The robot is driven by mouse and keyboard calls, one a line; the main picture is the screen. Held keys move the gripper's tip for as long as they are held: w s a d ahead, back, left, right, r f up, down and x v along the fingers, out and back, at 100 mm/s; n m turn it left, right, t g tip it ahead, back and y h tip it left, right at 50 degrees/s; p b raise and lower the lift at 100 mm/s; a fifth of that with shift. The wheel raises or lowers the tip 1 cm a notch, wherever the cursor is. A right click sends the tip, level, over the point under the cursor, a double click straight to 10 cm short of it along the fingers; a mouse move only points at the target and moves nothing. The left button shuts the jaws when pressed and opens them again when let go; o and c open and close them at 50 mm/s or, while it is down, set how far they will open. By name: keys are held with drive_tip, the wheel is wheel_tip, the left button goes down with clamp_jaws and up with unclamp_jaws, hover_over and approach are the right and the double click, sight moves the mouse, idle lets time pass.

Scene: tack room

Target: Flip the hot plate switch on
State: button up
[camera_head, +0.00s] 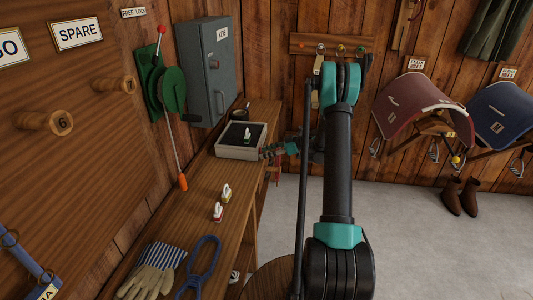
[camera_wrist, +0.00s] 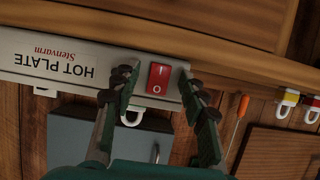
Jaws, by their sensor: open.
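The hot plate (camera_head: 233,153) is a pale box with a dark top on the wooden bench in the head view. Its front panel (camera_wrist: 28,52) fills the upper left of the wrist view, with upside-down "HOT PLATE" lettering. The red rocker switch (camera_wrist: 159,77) sits at the panel's right end, its "O" mark toward the bottom of the picture. My gripper (camera_wrist: 156,84) is open and empty, one finger on each side of the switch in the picture; contact cannot be told. In the head view my gripper (camera_head: 271,151) is just right of the hot plate, and the switch is hidden.
A green-and-white padlock (camera_head: 247,134) is on the hot plate's top. Two more padlocks (camera_head: 222,202), gloves (camera_head: 151,272) and a blue looped item (camera_head: 203,262) lie along the bench (camera_head: 196,207). A grey key cabinet (camera_head: 208,70) hangs behind. Open floor (camera_head: 420,245) lies right.

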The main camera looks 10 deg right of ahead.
drive_tip(key=shift+a, duration=0.1)
clamp_jaws()
drive_tip(key=shift+f, duration=0.1)
drive_tip(key=shift+f+t+y, duration=0.15)
drive_tip(key=shift+t+y, duration=0.05)
drive_tip(key=shift+y, duration=0.5)
drive_tip(key=shift+f+t+y, duration=0.15)
drive_tip(key=shift+t+y, duration=0.05)
drive_tip(key=shift+y, duration=0.5)
unclamp_jaws()
drive_tip(key=v, duration=1.2)
